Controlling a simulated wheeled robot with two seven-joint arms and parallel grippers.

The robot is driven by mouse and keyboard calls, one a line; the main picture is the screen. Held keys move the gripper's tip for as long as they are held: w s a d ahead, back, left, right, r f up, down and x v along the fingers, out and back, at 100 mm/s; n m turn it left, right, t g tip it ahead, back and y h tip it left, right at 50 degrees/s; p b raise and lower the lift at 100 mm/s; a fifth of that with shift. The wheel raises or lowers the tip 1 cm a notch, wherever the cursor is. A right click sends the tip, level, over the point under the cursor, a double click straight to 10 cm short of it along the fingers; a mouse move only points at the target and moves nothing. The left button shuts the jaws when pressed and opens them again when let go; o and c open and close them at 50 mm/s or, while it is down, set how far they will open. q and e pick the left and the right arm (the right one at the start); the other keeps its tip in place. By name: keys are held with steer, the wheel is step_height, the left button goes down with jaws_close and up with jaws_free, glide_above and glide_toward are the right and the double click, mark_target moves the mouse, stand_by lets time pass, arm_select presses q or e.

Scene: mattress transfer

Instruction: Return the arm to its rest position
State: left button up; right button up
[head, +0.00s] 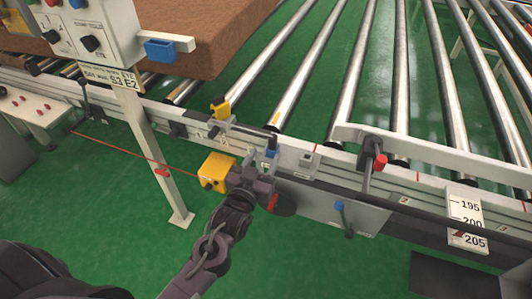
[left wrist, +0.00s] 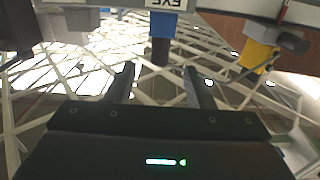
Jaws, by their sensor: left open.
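My left arm comes up from the bottom of the head view. Its left gripper (head: 268,182) is at the conveyor's near rail, just right of a yellow box (head: 217,171). In the left wrist view the gripper's two dark fingers (left wrist: 163,88) stand apart, with a blue part (left wrist: 160,48) showing beyond the gap between them. I cannot tell whether the fingers touch anything. A brown mattress (head: 205,35) lies on the rollers at the upper left of the head view. My right gripper is not in view.
A control panel (head: 98,30) on a white post (head: 150,150) stands at the left. Bare rollers (head: 350,75) run right of the mattress. The green floor (head: 90,215) has free room.

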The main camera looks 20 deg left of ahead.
arm_select(q)
steer(key=shift+f, duration=0.1)
stand_by(0.4)
steer(key=s+f+m+g+p, duration=0.1)
steer(key=s+f+g, duration=0.25)
steer(key=f, duration=0.65)
steer(key=s+a+f+g+p, duration=0.15)
steer(key=s+f, duration=0.35)
steer(key=f, duration=0.6)
steer(key=s+f+m+g, duration=0.1)
steer(key=s+f+g, duration=0.3)
steer(key=f, duration=0.6)
steer(key=s+a+f+g, duration=0.1)
steer(key=s+f, duration=0.4)
steer(key=s, duration=0.5)
steer(key=s+a+f+g+p, duration=0.1)
steer(key=s+f+g, duration=0.3)
steer(key=s, duration=0.5)
steer(key=s+a+f+g+p, duration=0.1)
steer(key=s+f+g, duration=0.2)
steer(key=s+f, duration=0.4)
steer(key=s, duration=0.3)
steer(key=shift+s+a+f+y, duration=0.2)
steer(key=shift+s+a+y, duration=0.1)
steer(key=shift+s+a, duration=0.1)
